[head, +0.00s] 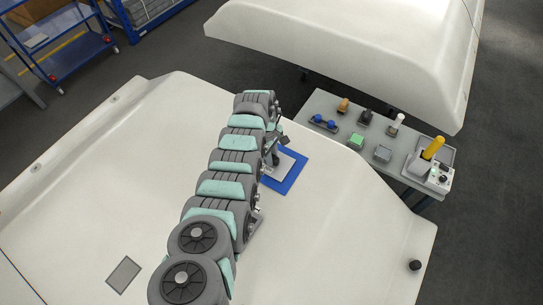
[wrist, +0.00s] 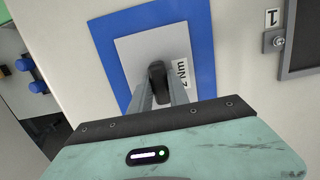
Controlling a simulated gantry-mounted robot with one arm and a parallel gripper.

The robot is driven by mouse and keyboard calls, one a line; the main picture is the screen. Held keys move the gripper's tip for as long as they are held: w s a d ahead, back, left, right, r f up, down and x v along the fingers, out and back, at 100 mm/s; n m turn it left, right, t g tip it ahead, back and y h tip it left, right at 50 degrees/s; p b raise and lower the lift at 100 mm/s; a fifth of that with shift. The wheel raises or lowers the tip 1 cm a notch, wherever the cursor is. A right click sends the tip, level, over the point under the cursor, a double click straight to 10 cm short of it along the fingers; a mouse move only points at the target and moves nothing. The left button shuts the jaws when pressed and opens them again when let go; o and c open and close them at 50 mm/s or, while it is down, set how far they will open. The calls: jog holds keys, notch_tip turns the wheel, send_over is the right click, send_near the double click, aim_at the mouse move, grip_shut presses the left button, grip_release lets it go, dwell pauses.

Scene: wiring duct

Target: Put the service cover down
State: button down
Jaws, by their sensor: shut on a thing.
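The service cover (wrist: 128,50) is a light grey square plate with a black grip (wrist: 157,80) and a partly hidden label ending in "Nm". My gripper (wrist: 160,92) is shut on the black grip. The cover is over a blue square (wrist: 108,42), which shows as a border around it. In the head view the cover (head: 291,164) and the blue square (head: 299,177) are just right of my arm, which hides part of them. I cannot tell whether the cover touches the blue square or hangs slightly above it.
A dark-framed panel (wrist: 302,50) with a bolt (wrist: 277,41) and a "1" label is at right in the wrist view. A grey side table (head: 325,106) with small parts and a yellow-handled tool (head: 433,147) stands beyond the white surface. A grey square (head: 123,275) lies left.

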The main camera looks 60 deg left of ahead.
jog(key=c, duration=1.3)
grip_release()
jog(key=shift+o, duration=0.2)
jog(key=shift+a+r+p, duration=0.15)
jog(key=shift+r+p, duration=0.2)
jog(key=shift+r, duration=0.55)
notch_tip(320, 180, up, 10)
jog(key=b, duration=0.1)
jog(key=shift+s+a+r, duration=0.2)
jog(key=shift+s+a, duration=0.2)
jog(key=shift+a, duration=0.05)
